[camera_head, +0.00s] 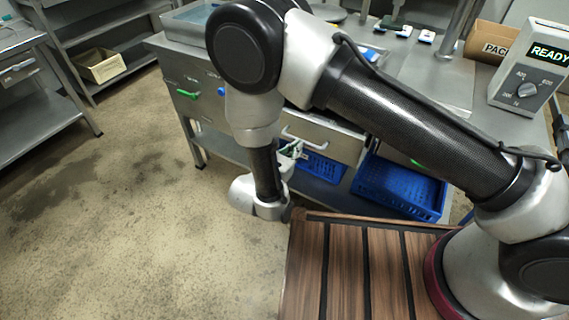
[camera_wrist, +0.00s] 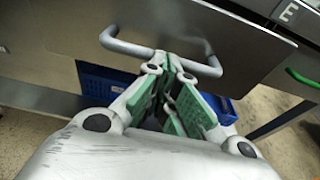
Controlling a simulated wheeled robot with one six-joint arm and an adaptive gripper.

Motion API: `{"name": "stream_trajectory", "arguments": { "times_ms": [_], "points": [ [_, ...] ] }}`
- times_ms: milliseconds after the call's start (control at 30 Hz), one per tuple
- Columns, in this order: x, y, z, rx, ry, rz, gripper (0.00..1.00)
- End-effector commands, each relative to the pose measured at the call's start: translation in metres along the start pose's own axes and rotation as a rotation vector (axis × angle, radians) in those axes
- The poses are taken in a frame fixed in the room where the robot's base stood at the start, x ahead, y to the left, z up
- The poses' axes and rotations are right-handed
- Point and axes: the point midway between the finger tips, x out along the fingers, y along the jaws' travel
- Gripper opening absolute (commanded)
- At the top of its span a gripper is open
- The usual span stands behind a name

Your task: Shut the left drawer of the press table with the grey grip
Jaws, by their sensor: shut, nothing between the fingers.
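The drawer with the grey grip has a plain metal front (camera_head: 335,142) in the press table, right of a drawer with a green grip. Its front seems to stand out a little, but my arm hides part of it. The grey bar grip (camera_head: 303,141) runs across the wrist view (camera_wrist: 130,46). My gripper (camera_head: 293,150) is shut and empty, its green-padded fingers (camera_wrist: 168,66) meeting at the middle of the grip. I cannot tell whether they touch it.
Blue crates (camera_head: 400,188) sit on the lower shelf. A READY control box (camera_head: 528,68) and a cardboard box (camera_head: 487,42) stand at the right. The floor at left is clear.

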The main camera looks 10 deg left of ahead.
Motion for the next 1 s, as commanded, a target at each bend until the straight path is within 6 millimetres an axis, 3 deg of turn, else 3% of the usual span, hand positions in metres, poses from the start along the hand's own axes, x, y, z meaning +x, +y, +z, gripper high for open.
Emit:
{"name": "stream_trajectory", "arguments": {
  "times_ms": [100,400,600,1000],
  "points": [
    [0.031,-0.001,0.006,0.001,0.001,-0.006,0.0],
    [0.08,0.0,0.016,0.001,0.001,-0.002,0.0],
    [0.093,0.001,0.019,0.0,0.0,0.0,0.0],
    [0.098,0.001,0.021,0.003,-0.001,-0.003,0.0]
  ]
}}
